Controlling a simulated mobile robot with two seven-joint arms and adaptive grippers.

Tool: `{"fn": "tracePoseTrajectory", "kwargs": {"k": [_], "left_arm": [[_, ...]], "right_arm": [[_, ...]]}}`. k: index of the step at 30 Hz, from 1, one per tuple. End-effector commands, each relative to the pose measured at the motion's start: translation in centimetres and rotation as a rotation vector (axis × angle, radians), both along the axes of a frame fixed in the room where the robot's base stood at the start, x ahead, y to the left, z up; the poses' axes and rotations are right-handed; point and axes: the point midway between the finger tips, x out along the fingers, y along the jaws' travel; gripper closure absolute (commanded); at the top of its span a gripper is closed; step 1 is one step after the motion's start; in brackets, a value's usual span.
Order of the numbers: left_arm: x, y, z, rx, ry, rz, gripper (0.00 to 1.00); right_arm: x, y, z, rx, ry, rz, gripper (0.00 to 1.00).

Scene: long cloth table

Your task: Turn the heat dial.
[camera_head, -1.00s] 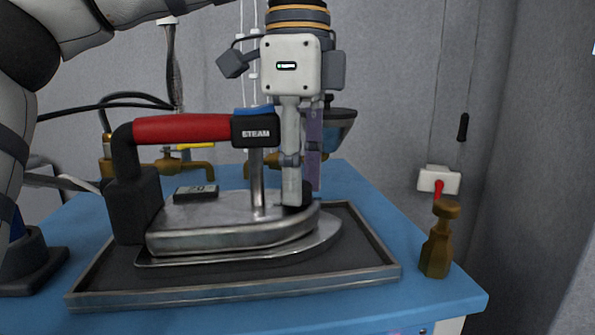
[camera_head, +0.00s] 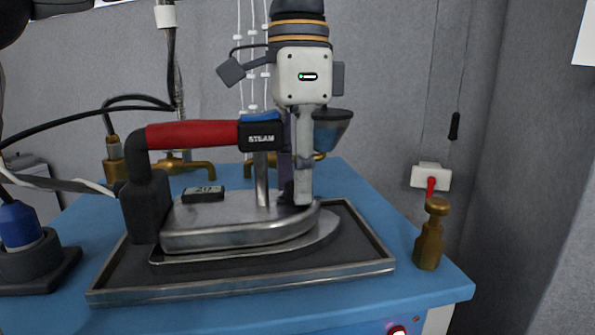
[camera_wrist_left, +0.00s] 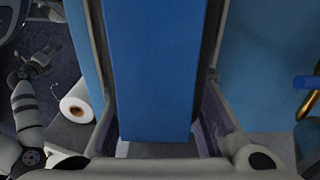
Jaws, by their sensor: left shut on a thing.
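The iron (camera_head: 230,222) has a metal body, a red handle (camera_head: 190,134) and a black block marked STEAM with a blue button (camera_head: 260,115) on top. It sits in a dark, metal-rimmed tray (camera_head: 240,289). My left gripper (camera_head: 298,195) points down in front of the handle. Its fingertips are low at the iron's front top, shut on a small dark knob (camera_head: 287,192), which looks like the heat dial and is mostly hidden by the fingers. In the left wrist view, the blue button blocks the space between the fingers. My right gripper (camera_wrist_left: 37,66) shows small there, at the left.
A small display (camera_head: 203,194) lies on the iron's rear top. Brass taps (camera_head: 187,166) stand behind. A brass valve (camera_head: 429,240) is at the table's right corner and a blue-topped black stand (camera_head: 22,238) at the left. A white roll (camera_wrist_left: 78,103) shows in the left wrist view.

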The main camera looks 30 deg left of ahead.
Motion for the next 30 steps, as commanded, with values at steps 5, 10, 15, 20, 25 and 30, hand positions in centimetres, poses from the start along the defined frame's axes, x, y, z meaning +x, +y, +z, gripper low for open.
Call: {"fn": "tracePoseTrajectory", "kwargs": {"k": [5,10,15,20,25,30], "left_arm": [[0.01,-0.02,-0.02,-0.001,0.000,0.074,1.00],[-0.01,-0.04,-0.01,0.000,0.000,0.112,1.00],[-0.03,-0.04,-0.01,0.000,0.001,0.125,1.00],[-0.03,-0.04,-0.02,-0.001,0.002,0.125,1.00],[-0.04,-0.05,-0.03,-0.001,0.002,0.124,0.65],[-0.02,-0.05,-0.03,-0.001,0.002,0.124,0.51]], "right_arm": [[-0.09,0.00,-0.07,0.000,0.003,0.000,0.54],[-0.12,0.01,-0.10,0.000,0.004,0.000,0.54],[-0.12,0.01,-0.11,0.000,0.005,0.000,0.54],[-0.12,0.01,-0.11,0.000,0.004,0.000,0.54],[-0.12,0.01,-0.11,0.000,0.005,0.000,0.54],[-0.12,0.01,-0.11,0.000,0.004,0.000,0.54]]}}
